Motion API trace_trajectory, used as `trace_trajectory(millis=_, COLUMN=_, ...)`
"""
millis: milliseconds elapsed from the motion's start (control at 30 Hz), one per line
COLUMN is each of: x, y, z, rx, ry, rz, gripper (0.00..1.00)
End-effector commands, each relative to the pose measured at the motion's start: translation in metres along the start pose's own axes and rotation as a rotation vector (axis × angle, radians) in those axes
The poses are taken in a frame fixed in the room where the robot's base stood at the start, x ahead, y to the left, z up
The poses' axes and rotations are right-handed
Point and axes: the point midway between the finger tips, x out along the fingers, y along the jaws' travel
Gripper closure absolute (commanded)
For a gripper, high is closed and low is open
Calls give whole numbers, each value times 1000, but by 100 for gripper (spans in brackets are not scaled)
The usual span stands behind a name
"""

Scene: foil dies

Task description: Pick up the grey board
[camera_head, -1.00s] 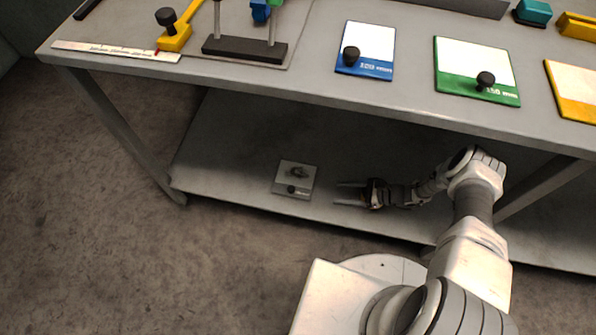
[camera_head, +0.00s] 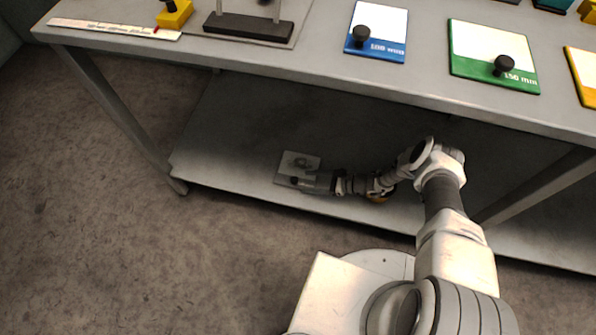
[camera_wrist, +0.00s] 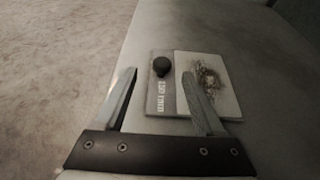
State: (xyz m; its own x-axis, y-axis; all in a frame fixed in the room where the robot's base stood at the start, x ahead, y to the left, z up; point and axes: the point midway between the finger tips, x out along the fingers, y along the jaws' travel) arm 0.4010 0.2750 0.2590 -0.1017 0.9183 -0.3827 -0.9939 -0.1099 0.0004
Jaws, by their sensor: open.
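The grey board (camera_head: 302,160) lies flat on the lower shelf, near its front edge. In the wrist view the grey board (camera_wrist: 163,103) shows a grey strip with printed lettering, a black knob (camera_wrist: 161,66) and a pale panel with a tangled brownish clump (camera_wrist: 207,82) on it. My gripper (camera_head: 303,182) reaches in from the right, low over the board. In the wrist view my gripper (camera_wrist: 158,84) is open. One finger is left of the board and the other overlaps the pale panel in the picture. The knob appears between the fingers, with nothing gripped.
The lower shelf (camera_head: 230,150) is clear around the board. The tabletop (camera_head: 300,60) overhangs it, with a blue board (camera_head: 376,48), a green board (camera_head: 520,80) and a yellow-edged board (camera_head: 588,92) on top. A table leg (camera_head: 115,110) stands at the left.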

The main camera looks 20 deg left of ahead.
Motion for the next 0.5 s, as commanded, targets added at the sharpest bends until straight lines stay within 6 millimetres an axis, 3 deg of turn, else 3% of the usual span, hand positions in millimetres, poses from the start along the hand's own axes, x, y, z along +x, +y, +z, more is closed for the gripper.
trace_trajectory(millis=200, x=34, y=-3, z=0, rx=-3, ry=-1, rz=2, gripper=29)
trace_trajectory(millis=500, x=41, y=-3, z=2, rx=-1, ry=0, rz=0, gripper=29)
